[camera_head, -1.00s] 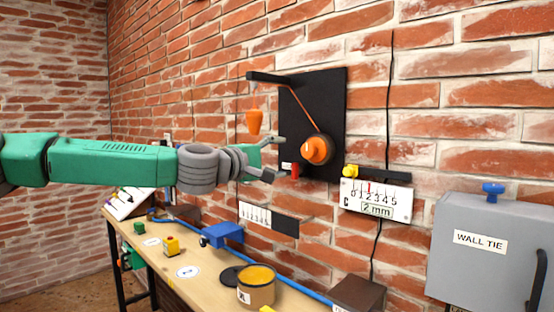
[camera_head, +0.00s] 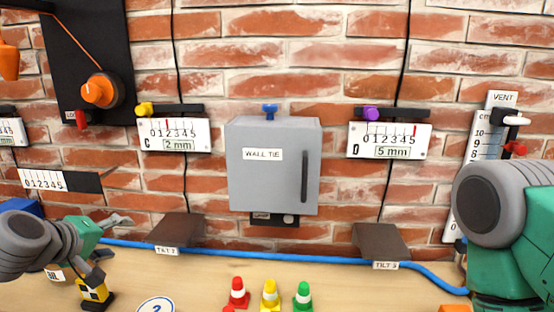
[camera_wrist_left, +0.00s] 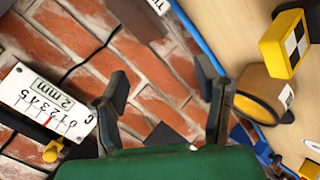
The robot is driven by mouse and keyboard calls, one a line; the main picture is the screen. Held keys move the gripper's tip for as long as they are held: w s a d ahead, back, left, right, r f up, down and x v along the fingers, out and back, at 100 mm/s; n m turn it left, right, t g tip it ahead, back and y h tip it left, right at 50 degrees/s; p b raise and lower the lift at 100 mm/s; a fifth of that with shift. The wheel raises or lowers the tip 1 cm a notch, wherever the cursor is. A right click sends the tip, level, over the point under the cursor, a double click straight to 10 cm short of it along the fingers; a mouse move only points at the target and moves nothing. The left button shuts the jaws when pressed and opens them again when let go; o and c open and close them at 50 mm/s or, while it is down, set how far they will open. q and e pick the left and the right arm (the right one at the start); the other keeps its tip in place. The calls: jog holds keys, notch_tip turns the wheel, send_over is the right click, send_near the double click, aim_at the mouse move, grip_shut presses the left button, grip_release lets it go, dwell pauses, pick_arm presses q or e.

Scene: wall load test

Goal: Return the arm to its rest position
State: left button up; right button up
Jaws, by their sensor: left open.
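My left gripper (camera_head: 112,248) is at the lower left of the head view, low in front of the wall and above the bench's left part. Its two fingers are spread and nothing is between them. In the left wrist view, the open fingers (camera_wrist_left: 172,88) point toward the brick wall. Part of my right arm (camera_head: 500,220) shows at the right edge of the head view; its gripper is out of the picture.
The wooden bench (camera_head: 215,275) holds a yellow-and-black block (camera_head: 95,292) near my left gripper and several coloured cones (camera_head: 270,292). The grey WALL TIE box (camera_head: 265,185), gauge C (camera_head: 174,134) and gauge D (camera_head: 389,140) are on the wall.

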pick_arm(q)
jog(key=s+d+f+m+g, duration=0.1)
jog(key=s+f, duration=0.1)
jog(key=f, duration=0.2)
jog(key=s+d+f+m+g, duration=0.1)
jog(key=s+f, duration=0.1)
jog(key=f, duration=0.2)
jog(key=s+d+f+g, duration=0.1)
jog(key=s+f, duration=0.2)
jog(key=f, duration=0.1)
jog(key=shift+m, duration=0.4)
jog(key=s+d+f+m+g+y, duration=0.1)
jog(key=s+f+m+g, duration=0.2)
jog(key=s+f, duration=0.5)
jog(key=s+d+f+m+g, duration=0.1)
jog(key=s+f+m+g, duration=0.2)
jog(key=s, duration=0.9)
jog(key=s+d+f+m+g+y, duration=0.1)
jog(key=s+f+m+g, duration=0.1)
jog(key=s+f, duration=0.75)
jog(key=w+b, duration=0.1)
jog(key=b, duration=0.1)
jog(key=w+f+b, duration=0.1)
jog(key=b, duration=0.1)
jog(key=shift+d+f+m, duration=0.25)
jog(key=shift+d+m, duration=0.1)
jog(key=shift+m, duration=0.05)
jog(key=shift+w, duration=0.1)
